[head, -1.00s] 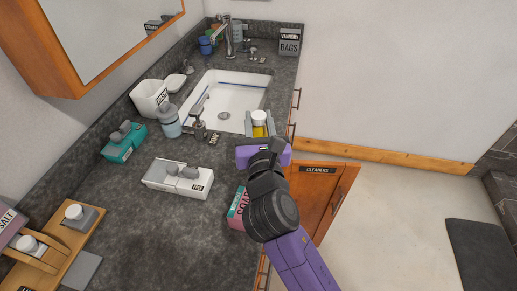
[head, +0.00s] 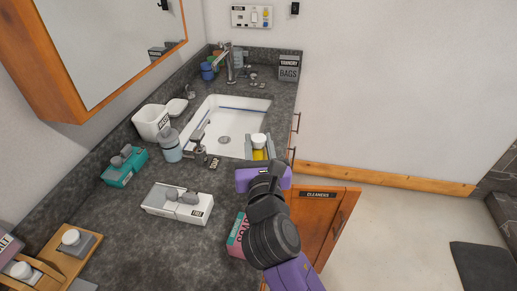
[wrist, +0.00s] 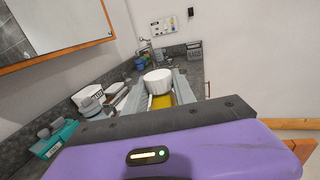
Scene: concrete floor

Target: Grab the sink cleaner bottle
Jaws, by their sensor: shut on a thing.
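My gripper (head: 259,149) is shut on a yellow bottle with a white cap, which I take to be the sink cleaner bottle (head: 258,142). It stands out between the two grey fingers, near the front edge of the counter beside the sink. In the wrist view the bottle's white cap (wrist: 158,80) and a strip of its yellow body show between the fingers (wrist: 158,97). The purple gripper body hides its lower part, and I read no label on it. I cannot tell whether it touches the counter.
The white sink (head: 228,118) lies just behind the bottle. A white box (head: 177,203), a pink soap box (head: 237,236), a teal box (head: 124,166) and a blue pump bottle (head: 170,146) stand on the counter. An open cabinet door labelled cleaners (head: 325,215) juts out at right.

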